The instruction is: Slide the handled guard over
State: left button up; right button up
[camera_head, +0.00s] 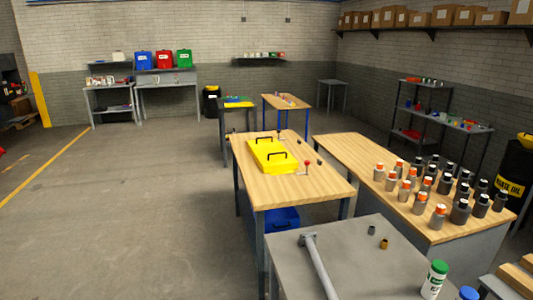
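The guard (262,147) is a flat yellow cover with two black handles on its top. It lies on the wooden-topped workbench (290,188) in the middle of the view. A small red-knobbed lever (306,165) stands at its right, close to its edge. A few small dark pieces lie on the bench near the guard. What lies under the guard is hidden. Neither of my grippers shows in this view.
A grey table (355,262) in front carries a grey bar-like piece (318,265) and a green-capped container (434,279). A second wooden bench (400,222) at right holds many bottles. A blue bin (283,218) sits below the guard's bench. Open floor (130,220) lies left.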

aim_at(271, 158)
jog(key=i+j+u, duration=0.75)
jog(key=i, duration=0.15)
jog(key=i+j+u, duration=0.2)
jog(key=i, duration=0.8)
jog(key=i+l+z, duration=0.1)
jog(key=i+z, duration=0.2)
jog(key=i, duration=0.45)
jog(key=i+j+z, duration=0.1)
jog(key=i+z, duration=0.15)
jog(key=i, duration=0.5)
jog(key=i+l+z, duration=0.1)
jog(key=i+z, duration=0.35)
jog(key=i+j+z, duration=0.1)
jog(key=i+z, duration=0.35)
jog(key=i+j+z, duration=0.25)
jog(key=i+z, duration=0.2)
jog(key=i+j+z, duration=0.25)
jog(key=i+z, duration=0.2)
jog(key=i, duration=0.05)
